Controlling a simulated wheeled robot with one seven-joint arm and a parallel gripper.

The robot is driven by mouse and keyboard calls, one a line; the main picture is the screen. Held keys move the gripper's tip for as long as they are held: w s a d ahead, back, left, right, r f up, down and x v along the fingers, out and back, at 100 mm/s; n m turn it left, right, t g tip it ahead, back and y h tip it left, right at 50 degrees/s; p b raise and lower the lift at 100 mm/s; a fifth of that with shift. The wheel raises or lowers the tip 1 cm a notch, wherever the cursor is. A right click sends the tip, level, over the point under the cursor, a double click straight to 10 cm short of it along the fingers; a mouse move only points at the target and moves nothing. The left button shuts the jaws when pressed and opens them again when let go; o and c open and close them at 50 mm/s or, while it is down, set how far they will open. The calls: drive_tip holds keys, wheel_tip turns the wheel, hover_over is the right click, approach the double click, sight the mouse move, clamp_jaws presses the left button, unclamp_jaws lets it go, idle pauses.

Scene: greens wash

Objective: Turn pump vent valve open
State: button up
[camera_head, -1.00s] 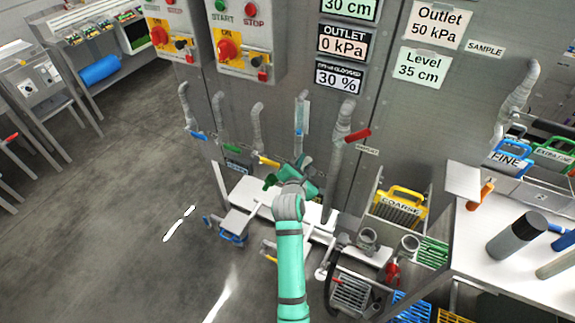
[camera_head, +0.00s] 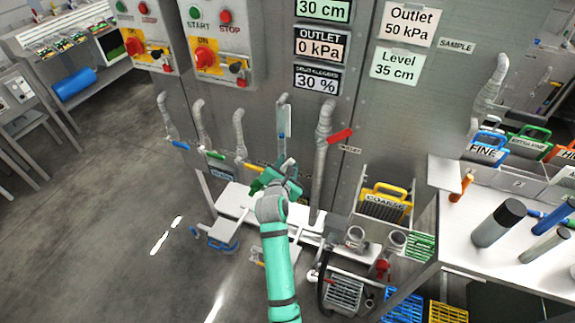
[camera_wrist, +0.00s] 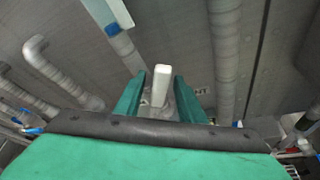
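My gripper (camera_head: 280,177) is at the lower end of the pipe with the blue-and-white strip (camera_head: 284,121), low on the grey machine wall. In the wrist view its two green fingers stand on either side of a white handle (camera_wrist: 161,84), with a narrow gap on each side. The gripper looks open around the handle, not pressed on it. The handle's tip also shows in the head view (camera_head: 287,163). I cannot read a label that marks this as the pump vent valve. The valve body is mostly hidden by my gripper.
Pipes with a blue handle (camera_head: 180,145), a green handle (camera_head: 211,154) and a yellow handle (camera_head: 252,167) stand to the left. A red-handled pipe (camera_head: 325,145) is close on the right. A white-topped bench (camera_head: 460,238) stands further right. Floor at left is open.

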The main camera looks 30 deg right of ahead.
drive_tip(key=shift+s, duration=0.1)
drive_tip(key=v, duration=1)
drive_tip(key=shift+s+a, duration=0.2)
drive_tip(key=shift+a, duration=0.05)
